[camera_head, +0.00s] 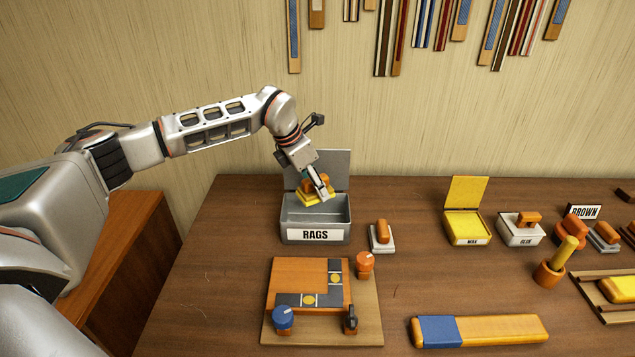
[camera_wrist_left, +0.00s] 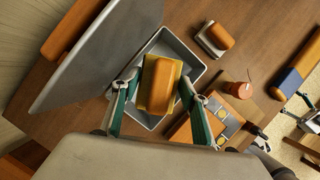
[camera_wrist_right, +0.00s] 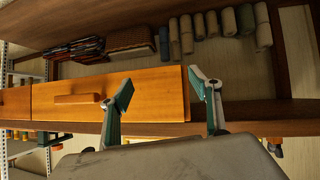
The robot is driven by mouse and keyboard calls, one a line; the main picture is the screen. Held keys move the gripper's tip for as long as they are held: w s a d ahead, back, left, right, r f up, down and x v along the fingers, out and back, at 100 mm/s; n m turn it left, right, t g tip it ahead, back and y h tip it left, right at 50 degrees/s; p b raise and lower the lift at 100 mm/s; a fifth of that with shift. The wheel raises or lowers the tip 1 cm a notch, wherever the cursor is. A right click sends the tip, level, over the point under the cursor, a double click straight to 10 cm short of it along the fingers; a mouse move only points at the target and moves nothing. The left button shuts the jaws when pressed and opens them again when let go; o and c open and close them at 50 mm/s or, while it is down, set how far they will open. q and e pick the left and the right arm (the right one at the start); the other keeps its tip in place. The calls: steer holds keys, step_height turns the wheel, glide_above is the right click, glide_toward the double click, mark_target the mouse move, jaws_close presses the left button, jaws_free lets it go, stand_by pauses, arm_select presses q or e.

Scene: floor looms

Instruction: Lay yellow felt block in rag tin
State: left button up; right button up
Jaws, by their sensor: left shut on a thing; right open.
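The yellow felt block (camera_head: 314,197) has an orange wooden grip on top. My left gripper (camera_head: 324,190) is shut on it and holds it over the open grey rag tin (camera_head: 343,223), which is labelled RAGS. In the left wrist view the block (camera_wrist_left: 149,101) lies between the two fingers (camera_wrist_left: 158,88), with the tin's rim (camera_wrist_left: 190,53) around it. I cannot tell whether the block touches the tin's floor. The tin's lid (camera_head: 331,165) stands open at the back. My right gripper (camera_wrist_right: 158,92) is open and empty, away from the tin, in front of a wooden drawer.
A white block with an orange grip (camera_head: 382,236) stands right of the tin. A wooden board with knobs (camera_head: 370,308) lies in front. An open yellow tin (camera_head: 467,229) and several blocks stand at the right. The table between them is partly bare.

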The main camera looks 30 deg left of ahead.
arm_select(q)
step_height(320, 180, down, 8)
steer(key=b, duration=0.5)
steer(key=shift+r+b, duration=0.1)
steer(key=shift+b, duration=0.2)
steer(key=shift+f+b, duration=0.5)
steer(key=shift+f, duration=0.15)
steer(key=shift+p, duration=0.3)
steer(key=o, duration=1.4)
steer(key=shift+o, duration=0.6)
steer(key=shift+w+f, duration=0.1)
steer(key=shift+d, duration=0.15)
